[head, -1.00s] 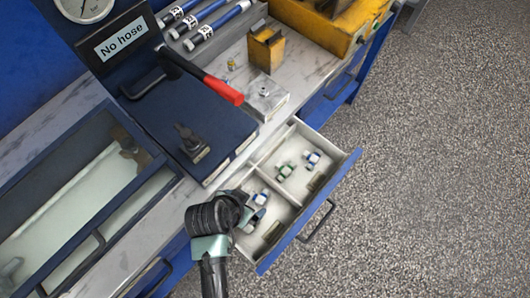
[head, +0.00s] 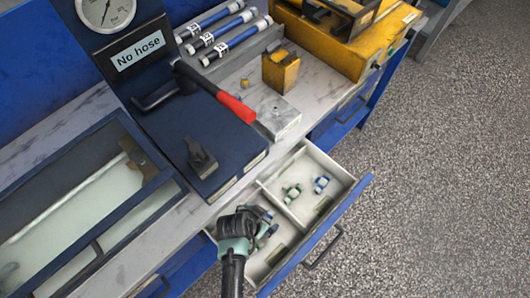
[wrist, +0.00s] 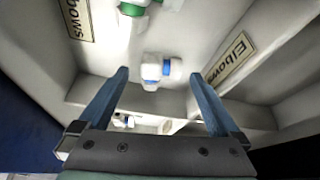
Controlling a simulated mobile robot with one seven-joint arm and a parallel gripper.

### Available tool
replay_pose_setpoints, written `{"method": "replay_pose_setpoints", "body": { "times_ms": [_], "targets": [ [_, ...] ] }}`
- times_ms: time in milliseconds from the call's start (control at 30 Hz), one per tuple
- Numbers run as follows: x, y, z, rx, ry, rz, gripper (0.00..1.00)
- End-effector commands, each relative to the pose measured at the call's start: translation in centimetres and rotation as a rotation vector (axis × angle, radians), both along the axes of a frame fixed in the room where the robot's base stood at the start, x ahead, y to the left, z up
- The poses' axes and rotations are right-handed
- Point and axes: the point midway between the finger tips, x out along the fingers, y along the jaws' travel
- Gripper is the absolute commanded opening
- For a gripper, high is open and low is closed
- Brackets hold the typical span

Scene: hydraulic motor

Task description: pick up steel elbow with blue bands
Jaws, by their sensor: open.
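In the wrist view a white-grey fitting with blue bands (wrist: 152,71) lies on the pale drawer floor, ahead of and between my fingertips. It is apart from both fingers. My gripper (wrist: 158,76) is open and empty. In the head view my gripper (head: 267,226) is over the near compartment of the open drawer, and the wrist hides part of that compartment. The far compartment holds another blue-banded fitting (head: 321,184) and a green-banded fitting (head: 291,193). I cannot tell for sure which blue-banded fitting the wrist view shows.
The drawer's blue front (head: 318,237) and pale divider surround the fittings closely. "Elbows" labels (wrist: 231,58) show inside. A yellow box (head: 281,70) stands farther back.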

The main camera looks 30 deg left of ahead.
Motion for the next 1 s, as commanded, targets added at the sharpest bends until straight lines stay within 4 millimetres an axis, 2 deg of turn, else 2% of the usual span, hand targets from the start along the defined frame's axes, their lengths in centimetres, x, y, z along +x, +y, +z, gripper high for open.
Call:
{"method": "replay_pose_setpoints", "body": {
  "times_ms": [100,367,900,933,1000],
  "targets": [
    [0.31,-0.05,-0.93,0.000,0.001,0.000,0.99],
    [0.42,-0.04,-1.01,0.001,0.000,0.000,0.99],
    [0.38,-0.06,-1.00,0.000,0.000,0.000,0.03],
    [0.38,-0.06,-1.00,0.000,0.000,0.000,0.00],
    [0.42,-0.04,-0.96,0.001,-0.001,0.000,0.00]
  ]
}}
